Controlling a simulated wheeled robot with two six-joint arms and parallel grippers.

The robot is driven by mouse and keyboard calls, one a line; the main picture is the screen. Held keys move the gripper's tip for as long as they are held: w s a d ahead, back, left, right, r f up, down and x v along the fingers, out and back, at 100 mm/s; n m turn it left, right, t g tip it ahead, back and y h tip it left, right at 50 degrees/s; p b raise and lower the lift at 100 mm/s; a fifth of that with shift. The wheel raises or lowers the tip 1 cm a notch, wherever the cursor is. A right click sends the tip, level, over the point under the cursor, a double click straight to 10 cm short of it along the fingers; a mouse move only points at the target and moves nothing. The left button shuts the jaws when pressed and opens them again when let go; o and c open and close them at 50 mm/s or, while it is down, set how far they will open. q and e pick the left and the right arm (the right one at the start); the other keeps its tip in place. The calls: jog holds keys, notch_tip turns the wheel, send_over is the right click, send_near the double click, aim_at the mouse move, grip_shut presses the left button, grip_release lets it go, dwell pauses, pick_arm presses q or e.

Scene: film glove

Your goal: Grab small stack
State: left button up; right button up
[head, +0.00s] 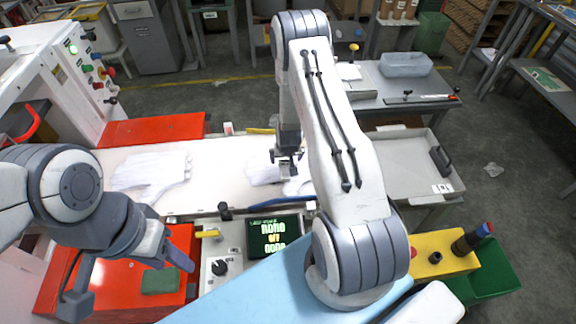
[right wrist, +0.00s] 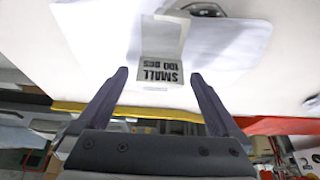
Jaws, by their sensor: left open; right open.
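The small stack (head: 262,170) is a white pile of gloves on the white work surface (head: 215,190) in the head view, partly hidden by my right arm. In the right wrist view the stack (right wrist: 95,45) carries a pale band reading "SMALL 100 PCS" (right wrist: 160,72). My right gripper (head: 288,165) is open over it, and in the wrist view its fingers (right wrist: 158,80) lie either side of the band. I cannot tell if they touch the stack. My left gripper (head: 128,280) is open and empty above the red surface at the lower left.
Another white glove stack (head: 150,172) lies further left on the work surface. A control panel with a green-lettered display (head: 274,236) stands at the front edge. A grey tray (head: 408,160) is to the right of my right arm. A white cabinet with buttons (head: 62,60) stands at left.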

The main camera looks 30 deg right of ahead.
jog(key=shift+w+f, duration=0.1)
jog(key=shift+f, duration=0.1)
grip_shut()
jog(key=shift+r, duration=0.15)
